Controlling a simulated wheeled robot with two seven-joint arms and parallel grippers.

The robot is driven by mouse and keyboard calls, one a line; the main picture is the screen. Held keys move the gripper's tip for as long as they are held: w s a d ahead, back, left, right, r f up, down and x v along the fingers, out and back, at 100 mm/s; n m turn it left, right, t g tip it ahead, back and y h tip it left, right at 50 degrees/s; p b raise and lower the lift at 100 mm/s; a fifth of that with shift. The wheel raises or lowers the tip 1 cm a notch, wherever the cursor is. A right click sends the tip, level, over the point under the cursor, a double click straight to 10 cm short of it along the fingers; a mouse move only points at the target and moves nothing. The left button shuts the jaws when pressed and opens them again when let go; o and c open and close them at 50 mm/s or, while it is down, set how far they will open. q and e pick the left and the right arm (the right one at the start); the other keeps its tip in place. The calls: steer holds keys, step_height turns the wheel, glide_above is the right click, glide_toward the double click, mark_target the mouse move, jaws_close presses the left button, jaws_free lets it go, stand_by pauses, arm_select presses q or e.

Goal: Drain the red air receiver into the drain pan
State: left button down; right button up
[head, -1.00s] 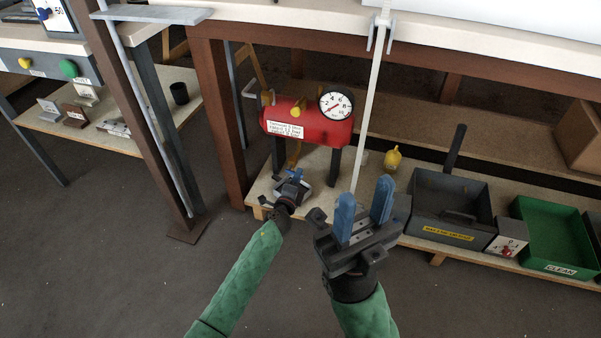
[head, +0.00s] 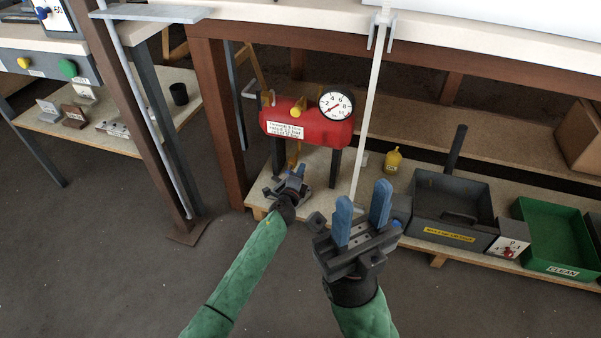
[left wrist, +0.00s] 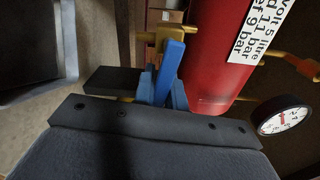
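The red air receiver (head: 313,131) stands on dark legs on the low shelf, with a white label, a yellow knob (head: 297,111) and a round gauge (head: 337,105). It also shows in the left wrist view (left wrist: 205,50). My left gripper (head: 298,173) is beneath the receiver. In the left wrist view its blue fingers (left wrist: 167,70) reach to a yellow handle (left wrist: 150,37) under the receiver; I cannot tell whether they grip it. My right gripper (head: 362,205) is open and empty in front of the shelf. I cannot identify the drain pan with certainty.
A dark grey bin (head: 425,207) with a yellow label and a green tray (head: 546,240) marked CLEAN stand to the right. A small yellow bottle (head: 393,160) stands behind. A pale upright rod (head: 371,100) and a brown post (head: 218,120) flank the receiver.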

arm_select(q)
steer(key=shift+r+n, duration=0.15)
steer(key=shift+n, duration=0.45)
steer(key=c, duration=1.4)
jaws_free()
steer(key=shift+c, duration=0.2)
steer(key=p+v, duration=0.2)
steer(key=v, duration=0.6)
